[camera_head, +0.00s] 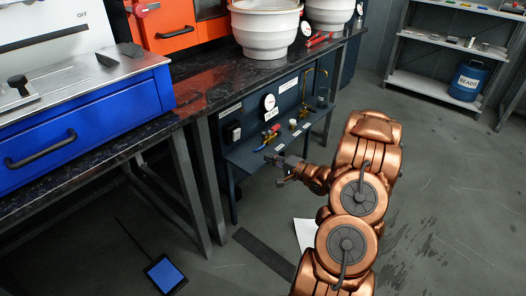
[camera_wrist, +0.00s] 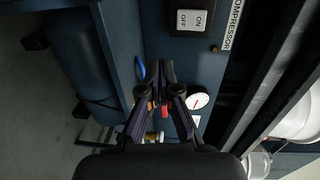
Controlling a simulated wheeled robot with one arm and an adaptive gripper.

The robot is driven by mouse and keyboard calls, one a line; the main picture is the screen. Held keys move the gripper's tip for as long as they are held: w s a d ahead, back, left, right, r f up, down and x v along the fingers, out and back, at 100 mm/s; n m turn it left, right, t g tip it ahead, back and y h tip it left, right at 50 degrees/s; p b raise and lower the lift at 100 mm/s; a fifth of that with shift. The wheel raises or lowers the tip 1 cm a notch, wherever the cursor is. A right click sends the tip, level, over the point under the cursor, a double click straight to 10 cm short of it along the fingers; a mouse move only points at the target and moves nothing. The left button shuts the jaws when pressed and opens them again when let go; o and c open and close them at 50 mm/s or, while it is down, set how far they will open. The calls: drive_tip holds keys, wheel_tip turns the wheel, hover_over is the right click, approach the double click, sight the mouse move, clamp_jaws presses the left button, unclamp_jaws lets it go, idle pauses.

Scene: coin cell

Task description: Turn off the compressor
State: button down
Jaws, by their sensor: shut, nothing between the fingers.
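The compressor switch (camera_wrist: 190,20) is a white rocker marked ON and OFF in a dark housing on the blue panel. The COMPRESSOR label (camera_wrist: 232,25) is beside it. Which side is pressed, I cannot tell. In the head view the switch (camera_head: 233,132) shows as a small dark box on the panel under the bench. My gripper (camera_wrist: 154,66) has its fingers together and empty, in front of the panel, apart from the switch and below it in the wrist picture. In the head view my gripper (camera_head: 268,154) is by the panel's lower shelf, to the right of the switch.
A round gauge (camera_head: 269,102), a valve with red and blue parts (camera_head: 270,137) and brass fittings (camera_head: 306,112) crowd the panel near my gripper. The dark benchtop (camera_head: 215,92) overhangs it. A dark cylinder (camera_wrist: 75,60) shows in the wrist view.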

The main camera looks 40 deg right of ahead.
drive_tip(key=shift+s+f, duration=0.1)
drive_tip(key=shift+s, duration=0.45)
